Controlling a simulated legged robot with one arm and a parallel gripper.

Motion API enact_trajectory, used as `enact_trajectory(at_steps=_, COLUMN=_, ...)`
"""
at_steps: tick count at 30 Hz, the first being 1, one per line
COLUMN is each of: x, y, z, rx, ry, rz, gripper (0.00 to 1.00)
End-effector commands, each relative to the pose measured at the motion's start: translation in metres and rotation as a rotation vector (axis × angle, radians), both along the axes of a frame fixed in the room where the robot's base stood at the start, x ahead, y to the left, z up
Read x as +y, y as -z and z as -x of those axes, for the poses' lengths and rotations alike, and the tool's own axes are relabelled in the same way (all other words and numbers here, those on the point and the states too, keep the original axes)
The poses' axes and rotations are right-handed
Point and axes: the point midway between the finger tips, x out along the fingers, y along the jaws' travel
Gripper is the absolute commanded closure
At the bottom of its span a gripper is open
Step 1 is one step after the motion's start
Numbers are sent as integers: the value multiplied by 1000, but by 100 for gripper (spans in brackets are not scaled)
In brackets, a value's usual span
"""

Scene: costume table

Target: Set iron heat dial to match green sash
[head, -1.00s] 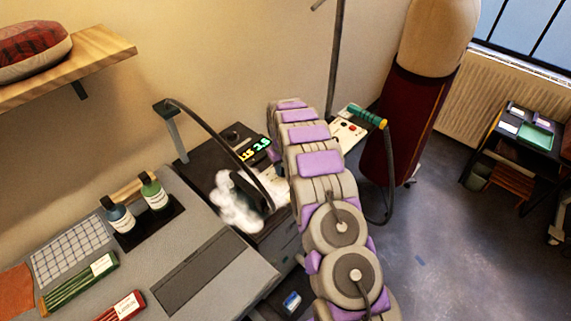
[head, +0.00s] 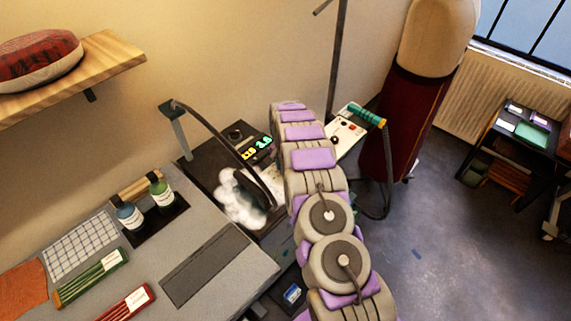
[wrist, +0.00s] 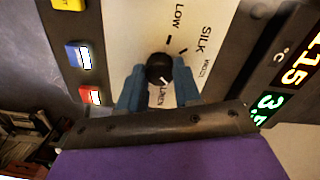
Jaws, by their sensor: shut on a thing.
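The heat dial (wrist: 159,69) is a round black knob on a pale panel in the wrist view, with the words LOW and SILK beside it and further lettering partly hidden. My gripper (wrist: 159,88) is shut on the dial, with one blue finger on either side. A white mark shows on the knob's lower side. An orange readout (wrist: 297,68) appears to show 115 near a °C sign. In the head view, the dark iron (head: 258,187) stands among white steam. A green folded cloth with a white label (head: 92,278), possibly the green sash, lies on the grey table.
A red folded cloth (head: 128,303) lies beside the green one. Two bottles (head: 130,216) stand in a dark holder. A hose arches over the iron. A maroon dress form (head: 409,115) stands behind my arm. Blue (wrist: 79,54) and red (wrist: 89,95) buttons sit left of the dial.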

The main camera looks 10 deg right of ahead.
Motion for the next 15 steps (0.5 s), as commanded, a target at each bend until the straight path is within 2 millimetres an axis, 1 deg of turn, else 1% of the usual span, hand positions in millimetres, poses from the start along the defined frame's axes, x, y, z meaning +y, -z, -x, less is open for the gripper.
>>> enact_trajectory(at_steps=1, x=0, y=-5, z=-5, rx=-15, ry=31, rz=0, gripper=97)
enact_trajectory(at_steps=9, x=-2, y=-4, z=-4, rx=-14, ry=173, rz=-1, gripper=97)
enact_trajectory(at_steps=15, x=-4, y=-4, z=-4, rx=-13, ry=222, rz=-2, gripper=97)
